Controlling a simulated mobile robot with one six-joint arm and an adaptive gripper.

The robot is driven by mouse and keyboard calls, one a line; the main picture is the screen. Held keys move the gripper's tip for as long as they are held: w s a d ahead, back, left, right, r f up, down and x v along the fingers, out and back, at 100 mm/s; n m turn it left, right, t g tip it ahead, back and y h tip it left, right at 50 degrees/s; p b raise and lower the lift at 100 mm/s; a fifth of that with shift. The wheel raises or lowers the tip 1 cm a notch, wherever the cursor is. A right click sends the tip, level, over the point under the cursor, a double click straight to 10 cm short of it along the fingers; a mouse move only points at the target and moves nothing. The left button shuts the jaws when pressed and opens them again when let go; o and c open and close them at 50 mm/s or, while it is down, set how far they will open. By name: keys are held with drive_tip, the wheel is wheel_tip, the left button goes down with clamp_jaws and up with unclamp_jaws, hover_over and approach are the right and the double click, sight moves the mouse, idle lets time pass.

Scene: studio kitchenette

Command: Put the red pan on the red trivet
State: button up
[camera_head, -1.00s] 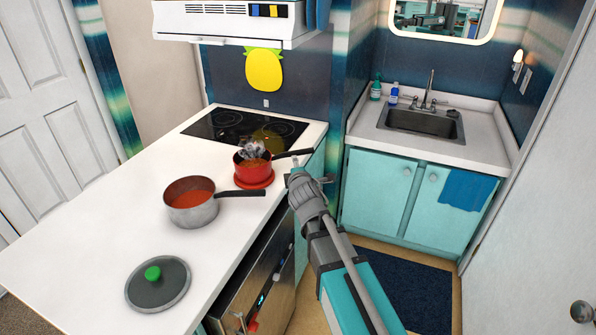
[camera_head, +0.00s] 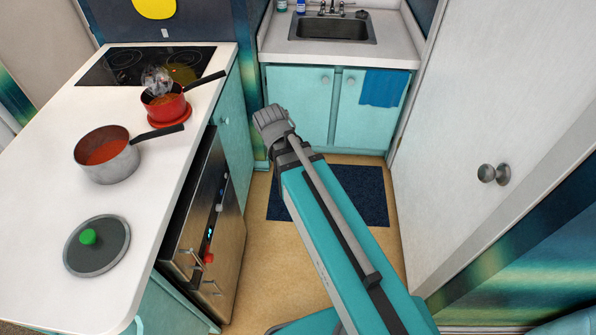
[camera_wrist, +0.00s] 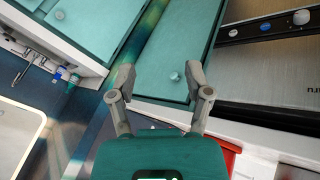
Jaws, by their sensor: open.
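The red pan (camera_head: 167,107) stands upright on the red trivet (camera_head: 181,117) near the front edge of the stove in the head view. The trivet shows as a red rim beneath the pan. The pan's dark handle (camera_head: 206,84) points right, out past the counter edge. A pale steam-like puff hangs over the pan. My gripper shows with spread, empty fingers in the wrist view (camera_wrist: 160,78). In the head view my arm's end is off the counter to the right, clear of the handle, and the fingers are hidden. A red patch at the wrist view's bottom cannot be identified.
A steel pan (camera_head: 107,160) of red sauce and a lid with a green knob (camera_head: 88,237) stand nearer on the white counter (camera_head: 165,150). The oven (camera_head: 205,220) lies below its edge. The sink (camera_head: 330,28) is at the back; floor and a dark mat (camera_head: 370,195) lie right.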

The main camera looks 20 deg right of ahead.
drive_tip(key=s+d+f+m+g, duration=0.1)
drive_tip(key=s+d+m+g, duration=0.1)
drive_tip(key=s, duration=0.4)
drive_tip(key=s+d+f+m+g+y, duration=0.1)
drive_tip(key=s+f+m+g, duration=0.1)
drive_tip(key=s+m+g, duration=0.2)
drive_tip(key=s, duration=0.2)
drive_tip(key=shift+s+d+m+y, duration=0.3)
drive_tip(key=shift+s+d+m, duration=0.1)
